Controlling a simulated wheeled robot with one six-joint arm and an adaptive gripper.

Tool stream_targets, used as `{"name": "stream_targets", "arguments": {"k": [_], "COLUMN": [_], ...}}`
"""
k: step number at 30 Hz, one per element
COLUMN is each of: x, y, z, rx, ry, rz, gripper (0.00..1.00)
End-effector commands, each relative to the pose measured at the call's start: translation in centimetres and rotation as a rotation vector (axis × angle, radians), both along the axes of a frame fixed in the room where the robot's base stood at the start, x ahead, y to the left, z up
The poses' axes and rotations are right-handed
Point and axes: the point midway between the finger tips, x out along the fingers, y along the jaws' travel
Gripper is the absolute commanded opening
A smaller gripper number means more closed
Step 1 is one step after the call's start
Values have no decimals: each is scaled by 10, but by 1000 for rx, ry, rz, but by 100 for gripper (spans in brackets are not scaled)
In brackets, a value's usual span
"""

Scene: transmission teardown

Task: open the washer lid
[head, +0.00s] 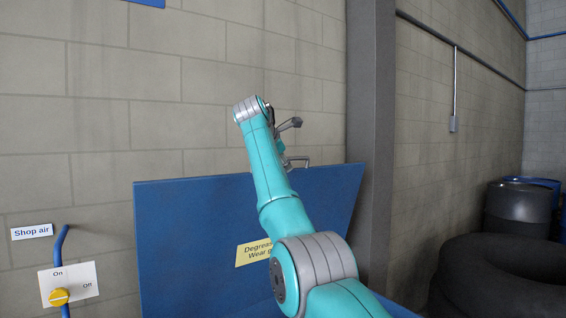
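The blue washer lid (190,235) stands raised, close to upright, in front of the block wall in the head view. The lower part of the washer is mostly hidden by my arm and the frame's edge.
A shop air valve with a yellow knob (59,297) and blue pipe is at lower left. A grey column (370,120) stands right of the lid. Black tires (500,275) and a dark drum (517,215) are at the right.

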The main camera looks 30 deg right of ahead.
Motion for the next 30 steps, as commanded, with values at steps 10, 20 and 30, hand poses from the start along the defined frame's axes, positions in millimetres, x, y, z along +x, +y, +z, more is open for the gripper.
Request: {"name": "stream_targets", "arguments": {"k": [10, 20, 30], "x": [-8, -36, -51], "y": [17, 60, 82], "z": [13, 50, 69], "rx": [0, 0, 0], "ry": [-1, -2, 0], "rz": [2, 1, 0], "gripper": [39, 39, 39]}}
